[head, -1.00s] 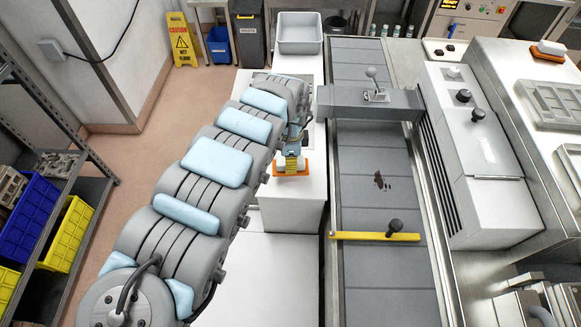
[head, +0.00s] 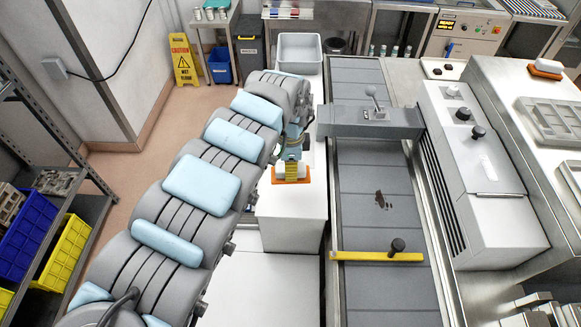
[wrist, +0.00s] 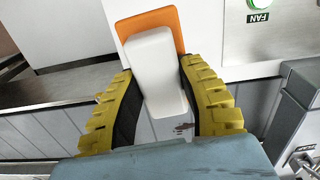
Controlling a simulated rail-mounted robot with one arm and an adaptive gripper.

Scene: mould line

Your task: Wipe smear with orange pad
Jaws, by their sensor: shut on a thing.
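My gripper (wrist: 157,84) is shut on the white block-shaped handle (wrist: 156,62) of the orange pad (wrist: 147,20), with a yellow ribbed finger on each side. In the head view my gripper (head: 293,150) and the orange pad (head: 291,181) are over the white counter left of the grey belt; I cannot tell whether the pad touches the counter. The dark brown smear (head: 380,200) lies on the grey belt (head: 365,225), right of the pad and apart from it. In the wrist view the smear (wrist: 183,128) shows partly, near the right finger.
A yellow bar (head: 350,256) with a black knob crosses the belt in front of the smear. A grey gantry (head: 350,121) with a lever crosses behind it. A white machine (head: 485,175) borders the belt's right. Another orange-and-white block (head: 546,67) sits at upper right. A grey bin (head: 300,50) stands behind.

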